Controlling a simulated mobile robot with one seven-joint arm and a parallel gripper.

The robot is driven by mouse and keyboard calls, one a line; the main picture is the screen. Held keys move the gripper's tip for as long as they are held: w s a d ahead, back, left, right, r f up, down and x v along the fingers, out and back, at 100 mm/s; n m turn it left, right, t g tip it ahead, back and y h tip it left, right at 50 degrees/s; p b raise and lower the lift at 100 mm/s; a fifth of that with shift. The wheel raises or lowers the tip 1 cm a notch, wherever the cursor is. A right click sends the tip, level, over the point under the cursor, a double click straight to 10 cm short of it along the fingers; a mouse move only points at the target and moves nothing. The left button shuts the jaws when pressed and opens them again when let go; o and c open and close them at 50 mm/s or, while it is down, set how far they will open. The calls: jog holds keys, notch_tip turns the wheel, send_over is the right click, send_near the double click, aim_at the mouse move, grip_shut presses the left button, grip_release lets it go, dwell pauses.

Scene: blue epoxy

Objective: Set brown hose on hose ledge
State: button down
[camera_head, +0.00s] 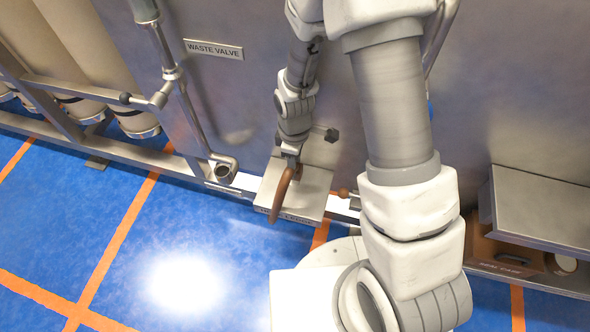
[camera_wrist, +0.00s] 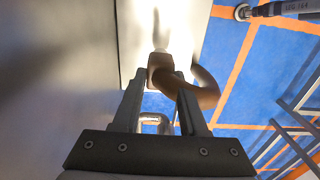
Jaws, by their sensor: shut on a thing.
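The brown hose (camera_head: 283,195) is a short curved piece that hangs from my gripper (camera_head: 291,160) in the head view. In the wrist view the hose (camera_wrist: 203,92) curves to the right, and its end lies between the two fingers of my gripper (camera_wrist: 160,78), which is shut on it. The hose ledge (camera_head: 315,187) is a small grey metal shelf with a label on its front edge. The hose shows over the ledge's left part, and its lower end shows past the front edge. I cannot tell whether hose and ledge touch.
A metal pipe with an open end (camera_head: 225,170) stands left of the ledge, below the waste valve sign (camera_head: 214,49). A brown-knobbed handle (camera_head: 344,193) is just right of the ledge. A grey shelf (camera_head: 540,205) with a brown box (camera_head: 500,252) below is further right.

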jog(key=shift+f+b, duration=0.4)
jog(key=shift+f, duration=1.2)
jog(key=shift+c, duration=2.2)
grip_release()
jog(key=s+d+r+m+t+p, duration=0.1)
jog(key=d+r+m+p, duration=0.15)
jog(key=r, duration=1.15)
jog(key=s+d+r+m+t+p, duration=0.15)
jog(key=d+r+m, duration=0.25)
jog(key=r, duration=1.1)
jog(key=s+d+r+m+t, duration=0.3)
jog(key=s+r+m, duration=0.4)
jog(key=s+r, duration=0.3)
jog(key=shift+d+b, duration=0.3)
jog(key=shift+d, duration=0.3)
jog(key=shift+r+m, duration=0.1)
jog(key=shift+m, duration=0.15)
